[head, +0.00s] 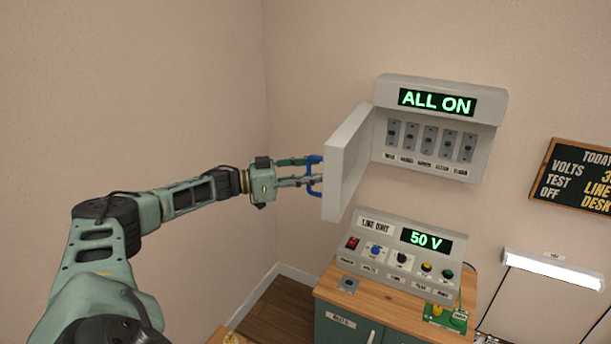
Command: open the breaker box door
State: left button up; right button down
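The breaker box (440,150) hangs on the wall, with a lit "ALL ON" display (437,102) above a row of several switches. Its pale grey door (346,165) stands swung out to the left, hinged at the box's left side, so the switches are exposed. A blue handle (316,176) sits on the door's outer face. My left gripper (312,172) is at this handle, its fingers reaching it from the left. Whether the fingers are closed on the handle is not clear. My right gripper is not in view.
Below the box, a line unit console (396,262) with a "50 V" display stands on a wooden-topped cabinet (385,311). A lit lamp (553,268) and a dark notice board (580,178) are at the right. Bare wall lies left of the door.

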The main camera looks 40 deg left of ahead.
pick_arm(q)
jog(key=v, duration=1.2)
